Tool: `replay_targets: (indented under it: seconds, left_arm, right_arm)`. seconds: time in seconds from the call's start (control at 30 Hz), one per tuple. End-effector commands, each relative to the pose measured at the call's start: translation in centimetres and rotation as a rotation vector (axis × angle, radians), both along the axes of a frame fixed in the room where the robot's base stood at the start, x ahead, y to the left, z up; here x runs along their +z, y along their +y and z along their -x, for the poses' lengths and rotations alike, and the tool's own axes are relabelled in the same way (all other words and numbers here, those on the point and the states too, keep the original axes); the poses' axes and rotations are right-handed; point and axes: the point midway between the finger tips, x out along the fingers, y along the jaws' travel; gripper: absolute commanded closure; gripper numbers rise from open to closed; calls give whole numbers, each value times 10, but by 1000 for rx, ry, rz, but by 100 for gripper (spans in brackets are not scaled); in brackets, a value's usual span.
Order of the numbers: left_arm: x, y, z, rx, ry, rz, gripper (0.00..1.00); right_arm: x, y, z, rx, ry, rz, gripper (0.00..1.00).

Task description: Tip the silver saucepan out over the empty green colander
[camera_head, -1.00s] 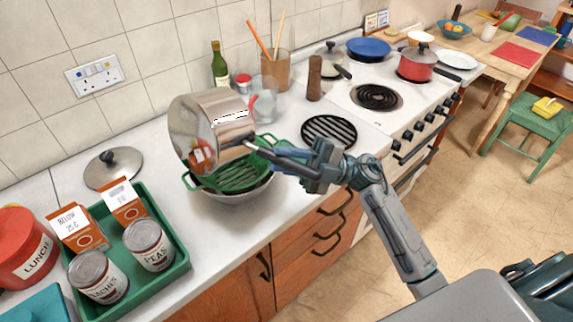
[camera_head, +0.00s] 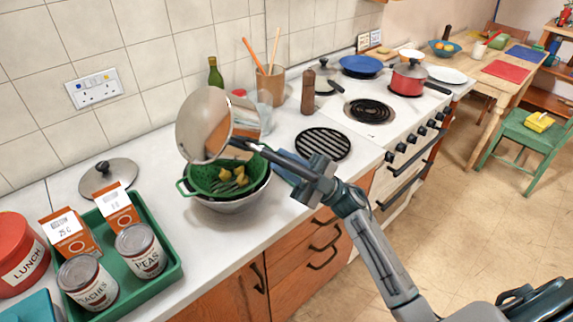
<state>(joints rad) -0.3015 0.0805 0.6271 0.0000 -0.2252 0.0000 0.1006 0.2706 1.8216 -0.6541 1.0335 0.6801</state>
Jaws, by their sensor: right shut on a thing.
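The silver saucepan (camera_head: 207,124) is held in the air above the green colander, tilted steeply with its mouth turned down toward it. My right gripper (camera_head: 308,172) is shut on the saucepan's dark handle, to the right of the pan. The green colander (camera_head: 192,178) sits in a grey bowl (camera_head: 232,205) on the worktop. Several yellow-brown pieces (camera_head: 233,180) show in the colander under the pan's rim. The inside of the saucepan is hidden. My left gripper is not in view.
A green tray (camera_head: 168,277) with tins and cartons stands at the left, with a loose lid (camera_head: 108,178) behind it. A glass (camera_head: 264,112), a utensil pot (camera_head: 271,84) and a pepper mill (camera_head: 308,93) stand behind. A black round trivet (camera_head: 323,144) lies at the right.

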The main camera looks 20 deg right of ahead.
Motion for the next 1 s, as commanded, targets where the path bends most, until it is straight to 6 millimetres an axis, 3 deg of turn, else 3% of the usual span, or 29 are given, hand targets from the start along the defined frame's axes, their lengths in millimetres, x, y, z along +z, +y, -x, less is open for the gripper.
replay_targets:
  seconds: [0.47,1.0]
  left_arm:
    - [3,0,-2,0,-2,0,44]
    - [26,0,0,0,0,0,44]
  right_arm:
    - [4,0,1,1,-4,0,100]
    - [35,0,1,1,-4,1,100]
